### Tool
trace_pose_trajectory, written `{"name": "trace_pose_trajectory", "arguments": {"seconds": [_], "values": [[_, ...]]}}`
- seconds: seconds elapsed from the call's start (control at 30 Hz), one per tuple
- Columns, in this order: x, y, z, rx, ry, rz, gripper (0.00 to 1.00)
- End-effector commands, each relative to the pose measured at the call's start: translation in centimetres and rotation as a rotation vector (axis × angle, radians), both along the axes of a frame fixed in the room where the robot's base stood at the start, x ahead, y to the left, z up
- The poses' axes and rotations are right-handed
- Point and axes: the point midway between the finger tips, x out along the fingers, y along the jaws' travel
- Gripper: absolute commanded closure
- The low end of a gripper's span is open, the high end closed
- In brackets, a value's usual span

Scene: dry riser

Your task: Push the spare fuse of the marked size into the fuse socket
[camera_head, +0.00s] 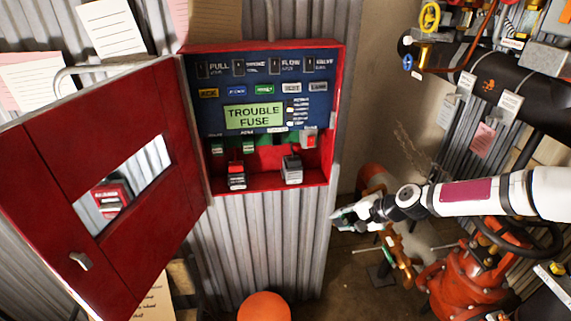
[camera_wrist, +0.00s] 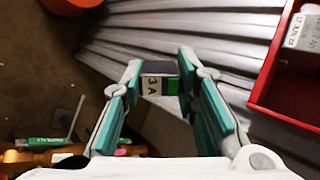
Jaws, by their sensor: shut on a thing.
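My gripper (camera_wrist: 160,76) is shut on a small fuse (camera_wrist: 155,85) in the wrist view. The panel's display (camera_head: 254,116) reads "TROUBLE FUSE". Small parts sit on a green strip (camera_head: 265,141) under the display. I cannot tell which is the fuse socket, nor read a marked size.
The panel's red door (camera_head: 60,190) hangs open to the left. Red valves (camera_head: 465,280) and pipes crowd the right. Corrugated wall (camera_head: 260,240) lies below the panel.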

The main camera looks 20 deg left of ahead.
Motion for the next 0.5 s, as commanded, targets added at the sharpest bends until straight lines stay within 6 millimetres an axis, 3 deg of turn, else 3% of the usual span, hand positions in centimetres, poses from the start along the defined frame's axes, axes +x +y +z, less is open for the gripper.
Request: {"name": "trace_pose_trajectory", "arguments": {"seconds": [0.03, 0.2, 0.5], "values": [[-0.4, 1.8, 0.3, 0.046, -0.019, -0.031, 0.94], [-0.9, 6.6, 2.6, 0.181, -0.105, -0.148, 0.94], [-1.9, 12.4, 8.5, 0.371, -0.261, -0.309, 0.94]]}}
